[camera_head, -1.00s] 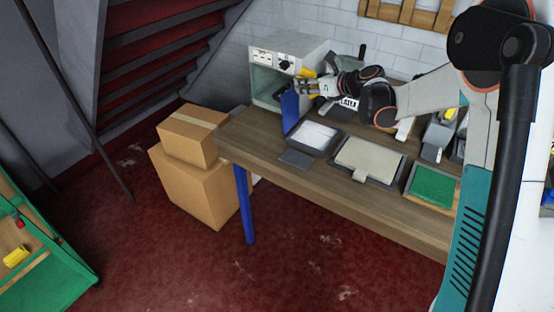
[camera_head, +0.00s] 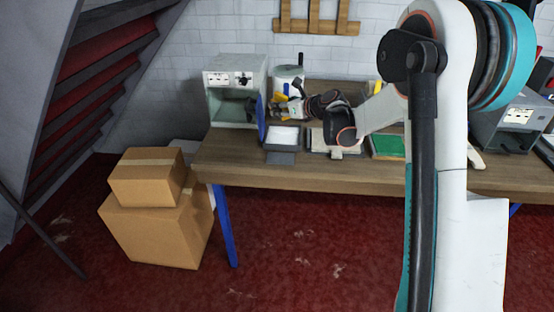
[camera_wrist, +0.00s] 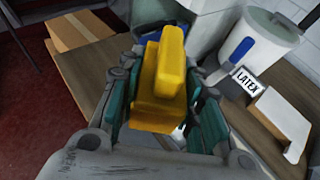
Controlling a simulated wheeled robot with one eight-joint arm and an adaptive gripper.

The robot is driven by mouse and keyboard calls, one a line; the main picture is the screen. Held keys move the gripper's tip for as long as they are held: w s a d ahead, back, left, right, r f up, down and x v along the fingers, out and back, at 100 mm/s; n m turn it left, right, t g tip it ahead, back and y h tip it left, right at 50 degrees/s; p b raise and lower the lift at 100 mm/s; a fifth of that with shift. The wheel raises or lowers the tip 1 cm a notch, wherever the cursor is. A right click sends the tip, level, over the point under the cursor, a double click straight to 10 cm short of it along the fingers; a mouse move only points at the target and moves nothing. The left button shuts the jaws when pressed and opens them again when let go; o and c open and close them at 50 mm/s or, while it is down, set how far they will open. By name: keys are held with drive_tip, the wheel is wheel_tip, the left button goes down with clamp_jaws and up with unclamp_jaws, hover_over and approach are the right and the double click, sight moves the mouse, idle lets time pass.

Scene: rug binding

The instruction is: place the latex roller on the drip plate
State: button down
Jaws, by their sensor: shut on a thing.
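My gripper (camera_wrist: 160,105) is shut on a yellow thing (camera_wrist: 165,75), a blocky body with a thick bar on top. I cannot tell from its shape whether it is the latex roller. In the head view my gripper (camera_head: 290,106) is small, over the back of the workbench, just right of the grey cabinet. A white pot (camera_wrist: 262,38) with a blue patch stands beyond it, with a LATEX label (camera_wrist: 246,81) near it. A flat grey plate (camera_head: 281,158) lies at the bench's front edge; I cannot tell whether it is the drip plate.
The open-fronted grey cabinet (camera_head: 236,78) has a blue panel (camera_head: 261,120) beside it. A tray with white contents (camera_head: 284,138) and a green-topped tray (camera_head: 387,147) lie on the bench (camera_head: 230,167). Cardboard boxes (camera_head: 155,225) stand left of the bench.

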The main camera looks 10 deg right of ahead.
sight(281, 158)
wheel_tip(281, 158, down, 19)
drive_tip(key=b, duration=0.5)
drive_tip(key=shift+w+r, duration=0.1)
drive_tip(key=shift+f+b, duration=0.2)
drive_tip(key=shift+b, duration=0.15)
drive_tip(key=c, duration=1.2)
unclamp_jaws()
drive_tip(key=shift+o, duration=0.4)
drive_tip(key=shift+r, duration=0.1)
drive_tip(key=shift+r, duration=0.1)
drive_tip(key=p+v, duration=0.3)
drive_tip(key=v, duration=0.9)
drive_tip(key=shift+d, duration=0.1)
